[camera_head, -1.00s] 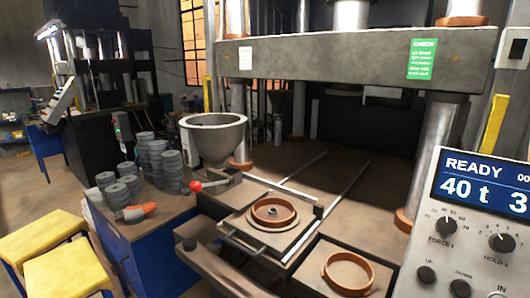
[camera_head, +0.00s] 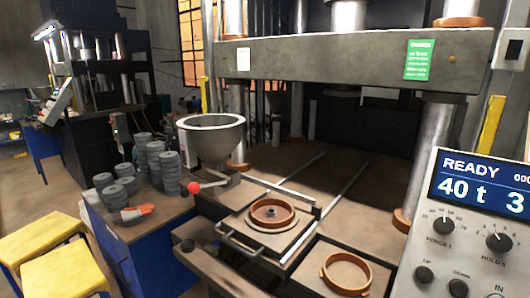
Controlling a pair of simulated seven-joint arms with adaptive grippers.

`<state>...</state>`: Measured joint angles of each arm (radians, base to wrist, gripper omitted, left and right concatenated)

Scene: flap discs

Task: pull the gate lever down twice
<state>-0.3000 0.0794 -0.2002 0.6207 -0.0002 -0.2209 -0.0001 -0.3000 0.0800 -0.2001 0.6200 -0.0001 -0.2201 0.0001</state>
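The gate lever (camera_head: 207,186) sticks out to the left below the grey hopper (camera_head: 212,138). It is a short bar with a red ball knob (camera_head: 194,187) at its left end, and it lies nearly level. The hopper is an open-topped bowl narrowing downward, and its inside is mostly hidden. Below and right of it, a copper-coloured ring mould (camera_head: 271,215) with a small hub in its middle sits on a sliding tray (camera_head: 237,236). Neither of my grippers shows in the head view, and nothing touches the lever.
Stacks of grey discs (camera_head: 164,165) and an orange-handled tool (camera_head: 137,212) lie on the bench left of the hopper. A second copper ring (camera_head: 346,274) sits front right. A control panel (camera_head: 470,230) reads READY, 40 t. Yellow stools (camera_head: 62,270) stand front left.

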